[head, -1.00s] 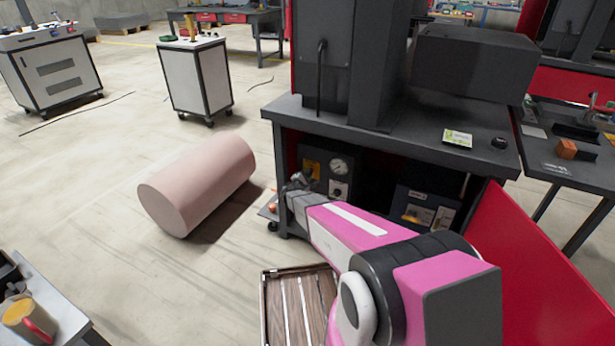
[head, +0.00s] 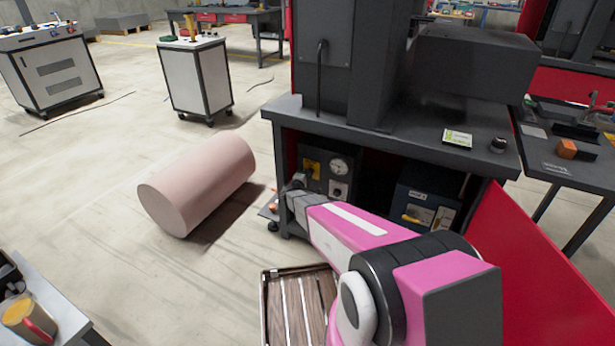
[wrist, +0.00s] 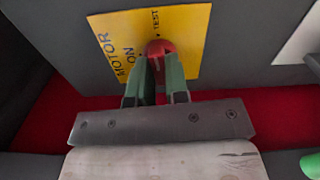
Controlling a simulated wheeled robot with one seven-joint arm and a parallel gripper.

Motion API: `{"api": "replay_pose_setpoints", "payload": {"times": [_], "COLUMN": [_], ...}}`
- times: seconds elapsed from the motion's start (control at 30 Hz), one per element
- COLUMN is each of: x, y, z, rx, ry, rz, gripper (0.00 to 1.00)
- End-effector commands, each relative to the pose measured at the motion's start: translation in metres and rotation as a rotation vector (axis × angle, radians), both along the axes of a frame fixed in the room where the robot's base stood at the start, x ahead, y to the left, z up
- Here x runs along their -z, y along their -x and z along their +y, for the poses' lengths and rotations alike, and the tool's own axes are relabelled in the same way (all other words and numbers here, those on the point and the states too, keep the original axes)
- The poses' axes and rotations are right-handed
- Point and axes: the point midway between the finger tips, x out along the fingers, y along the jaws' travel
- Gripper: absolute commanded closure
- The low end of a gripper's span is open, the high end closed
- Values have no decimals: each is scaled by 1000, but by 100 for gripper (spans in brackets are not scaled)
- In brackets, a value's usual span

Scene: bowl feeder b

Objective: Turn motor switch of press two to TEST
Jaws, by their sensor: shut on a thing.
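The motor switch is a red knob (wrist: 160,47) on a yellow plate (wrist: 188,30) marked MOTOR, ON and TEST in the wrist view. My gripper (wrist: 159,82) has its two green fingers closed on either side of the knob. The TEST label stands just above the knob in the picture, ON to its left. The fingers hide part of the knob, and I cannot tell exactly where its pointer stands. In the head view the yellow plate (head: 312,165) sits on the dark control panel under the press bench, with my gripper (head: 297,182) at it.
A round gauge (head: 338,167) and another control sit beside the plate. A dark blue box (head: 425,205) stands right of the panel. A pink cylinder (head: 197,185) lies on the floor to the left, and a slatted wooden crate (head: 266,310) stands below.

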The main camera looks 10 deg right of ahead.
Motion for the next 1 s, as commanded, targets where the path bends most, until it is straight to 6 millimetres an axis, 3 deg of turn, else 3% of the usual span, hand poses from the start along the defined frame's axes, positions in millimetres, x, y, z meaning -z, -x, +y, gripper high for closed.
{"api": "replay_pose_setpoints", "payload": {"times": [0.73, 0.77, 0.8, 0.83, 1.0], "x": [1, 1, 1, 1, 0], "y": [1, 1, 1, 1, 0], "z": [0, 0, 0, 0, 0], "rx": [1, 1, 0, 0, 0], "ry": [-88, -88, -89, -88, -86], "rz": [-62, -62, -62, -61, -61], "gripper": [100, 79, 66, 60, 60]}}
